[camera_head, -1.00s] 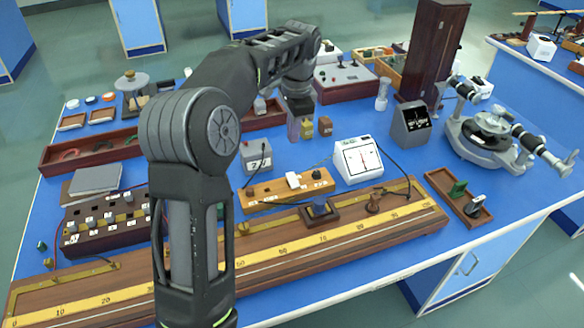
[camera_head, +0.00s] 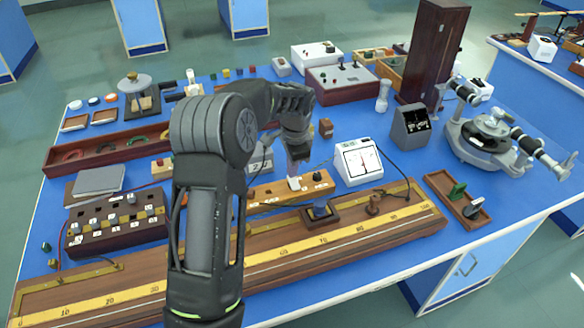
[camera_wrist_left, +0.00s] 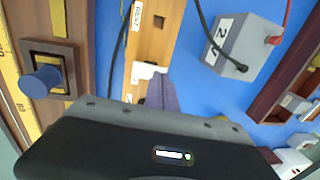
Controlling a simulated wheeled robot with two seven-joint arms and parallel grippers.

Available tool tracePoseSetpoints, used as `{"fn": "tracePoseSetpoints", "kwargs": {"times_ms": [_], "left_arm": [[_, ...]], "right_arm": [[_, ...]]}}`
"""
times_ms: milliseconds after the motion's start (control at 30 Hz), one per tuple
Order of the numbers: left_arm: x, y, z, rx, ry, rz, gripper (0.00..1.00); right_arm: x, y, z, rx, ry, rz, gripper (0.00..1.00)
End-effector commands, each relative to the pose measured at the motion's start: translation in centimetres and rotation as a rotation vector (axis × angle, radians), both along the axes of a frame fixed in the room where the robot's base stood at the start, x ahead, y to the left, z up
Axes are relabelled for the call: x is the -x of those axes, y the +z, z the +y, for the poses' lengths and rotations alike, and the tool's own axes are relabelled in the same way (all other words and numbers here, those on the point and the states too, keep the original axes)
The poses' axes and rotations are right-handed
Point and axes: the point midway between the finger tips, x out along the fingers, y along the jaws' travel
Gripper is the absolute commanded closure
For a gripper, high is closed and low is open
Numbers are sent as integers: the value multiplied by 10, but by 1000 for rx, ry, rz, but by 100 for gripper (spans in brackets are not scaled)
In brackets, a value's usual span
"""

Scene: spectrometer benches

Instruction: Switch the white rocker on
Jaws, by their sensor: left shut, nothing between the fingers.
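The white rocker (camera_head: 294,183) sits on a light wooden strip (camera_head: 263,193) in the middle of the bench. In the left wrist view the white rocker (camera_wrist_left: 147,70) shows just beyond the fingertips, partly hidden by them. My left gripper (camera_head: 296,168) points down with its fingers shut and empty, right at the rocker. In the left wrist view the shut fingers (camera_wrist_left: 162,90) overlap the rocker's edge; I cannot tell whether they touch it. My right gripper is in neither view.
A white meter (camera_head: 358,163) stands right of the strip, and a grey 2 V box (camera_wrist_left: 230,48) stands behind it. A blue knob on a wooden block (camera_head: 320,210) and a long scaled board (camera_head: 300,255) lie in front. Cables run beside the strip.

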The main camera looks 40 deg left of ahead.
Motion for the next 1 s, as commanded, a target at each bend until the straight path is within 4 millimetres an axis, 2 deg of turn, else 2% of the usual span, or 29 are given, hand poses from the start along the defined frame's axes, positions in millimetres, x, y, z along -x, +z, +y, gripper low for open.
{"fn": "tracePoseSetpoints", "kwargs": {"times_ms": [133,467,567,600,1000], "left_arm": [[-1,-8,1,0,0,0,100],[-1,-10,1,-1,0,-1,100],[-2,-22,3,-1,0,1,100],[-2,-16,3,0,-1,0,100],[2,-16,-2,1,-1,4,100]], "right_arm": [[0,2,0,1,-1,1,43],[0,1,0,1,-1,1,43],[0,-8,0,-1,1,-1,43],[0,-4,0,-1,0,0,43],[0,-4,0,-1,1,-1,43]]}}
